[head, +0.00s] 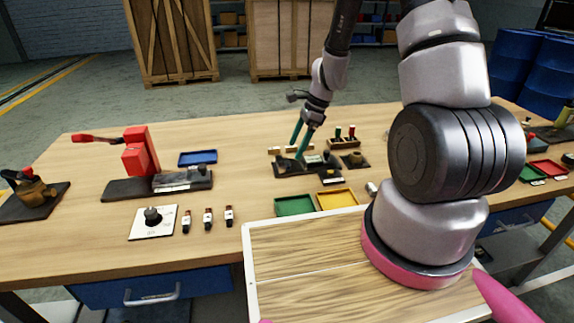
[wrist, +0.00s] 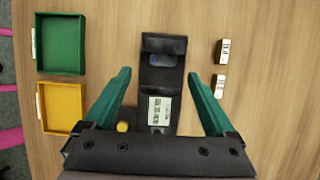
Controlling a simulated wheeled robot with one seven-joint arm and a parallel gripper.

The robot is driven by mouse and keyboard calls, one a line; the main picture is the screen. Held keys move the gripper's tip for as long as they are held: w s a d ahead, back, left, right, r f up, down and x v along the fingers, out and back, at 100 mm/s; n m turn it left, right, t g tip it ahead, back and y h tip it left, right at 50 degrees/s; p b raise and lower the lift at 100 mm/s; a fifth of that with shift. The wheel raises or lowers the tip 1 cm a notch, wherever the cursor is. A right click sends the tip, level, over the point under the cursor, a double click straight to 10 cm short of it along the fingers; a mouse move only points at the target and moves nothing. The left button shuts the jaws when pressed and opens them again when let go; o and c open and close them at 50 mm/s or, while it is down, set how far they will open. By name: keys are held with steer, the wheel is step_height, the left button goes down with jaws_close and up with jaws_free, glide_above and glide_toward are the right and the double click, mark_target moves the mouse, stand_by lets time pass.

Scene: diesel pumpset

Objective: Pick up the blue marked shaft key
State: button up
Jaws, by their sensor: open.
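My gripper (wrist: 159,73) is open, its two teal fingers on either side of a dark fixture (wrist: 178,88) in the wrist view. A dark blue patch (wrist: 161,60) shows in a recess of this fixture, between the fingertips. It may be the blue marked shaft key, but its shape is too dark to tell. A pale printed label (wrist: 160,110) lies on the fixture nearer my palm. In the head view my gripper (head: 297,151) points down at the dark fixture (head: 286,170) on the bench. No gap or contact with the fingers can be judged.
A green tray (wrist: 38,68) and a yellow tray (wrist: 45,128) lie left of the fixture in the wrist view. Two small labelled blocks (wrist: 222,50) lie to its right. A red press (head: 140,151) and blue tray (head: 198,157) stand left in the head view.

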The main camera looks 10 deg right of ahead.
mark_target(288, 162)
steer(key=x, duration=0.5)
steer(key=shift+w+a+f, duration=0.1)
steer(key=shift+w+f, duration=0.15)
steer(key=shift+f, duration=0.05)
jaws_close()
steer(key=shift+r, duration=0.1)
step_height(288, 162, up, 10)
stand_by(0.5)
